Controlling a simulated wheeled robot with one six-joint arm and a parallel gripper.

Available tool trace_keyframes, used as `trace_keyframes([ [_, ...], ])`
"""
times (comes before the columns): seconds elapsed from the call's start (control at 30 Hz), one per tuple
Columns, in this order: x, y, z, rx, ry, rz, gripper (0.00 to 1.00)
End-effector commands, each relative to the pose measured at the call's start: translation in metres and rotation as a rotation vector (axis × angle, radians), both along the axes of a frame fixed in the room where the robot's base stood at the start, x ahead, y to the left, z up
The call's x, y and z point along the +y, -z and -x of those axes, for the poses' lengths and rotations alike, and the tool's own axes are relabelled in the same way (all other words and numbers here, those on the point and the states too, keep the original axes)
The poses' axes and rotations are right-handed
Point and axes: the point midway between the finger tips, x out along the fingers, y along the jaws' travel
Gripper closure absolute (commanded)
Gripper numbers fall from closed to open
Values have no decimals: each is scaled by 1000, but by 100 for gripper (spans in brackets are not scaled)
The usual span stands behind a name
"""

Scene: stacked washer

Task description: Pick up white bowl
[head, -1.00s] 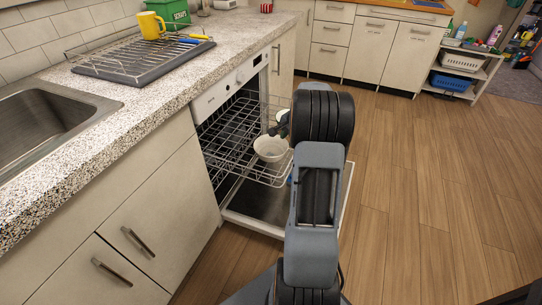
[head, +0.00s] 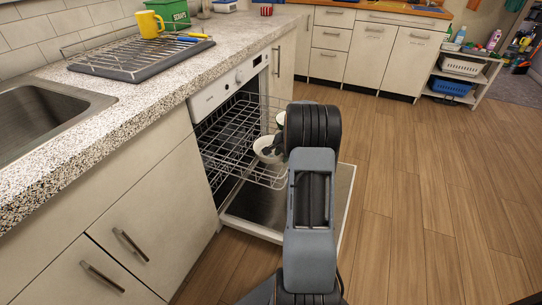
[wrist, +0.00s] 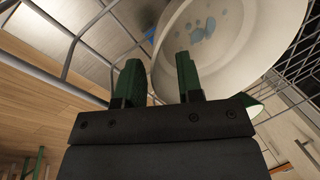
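The white bowl (head: 266,153) sits on the pulled-out upper rack of the dishwasher (head: 226,138). In the wrist view the bowl (wrist: 240,45) fills the upper right, its inside facing the camera with a few blue-grey patches. My gripper (wrist: 159,82) is open, with its two green fingers apart. The right finger overlaps the bowl's inside and the left finger is outside its rim, so the rim shows between them. I cannot tell whether either finger touches the bowl. In the head view my arm partly hides the bowl's right side and the fingertips.
Another light dish (head: 280,119) stands behind the bowl on the rack, and part of one with green shows in the wrist view (wrist: 254,108). Rack wires surround the bowl. The open dishwasher door (head: 258,205) lies below. The wooden floor (head: 420,190) to the right is clear.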

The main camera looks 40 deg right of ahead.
Motion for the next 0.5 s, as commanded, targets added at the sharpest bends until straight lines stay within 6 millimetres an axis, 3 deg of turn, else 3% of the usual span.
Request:
trace_keyframes([
  [0.2,0,0,0,-1,0,1,67],
  [0.5,0,0,0,-1,0,1,96],
])
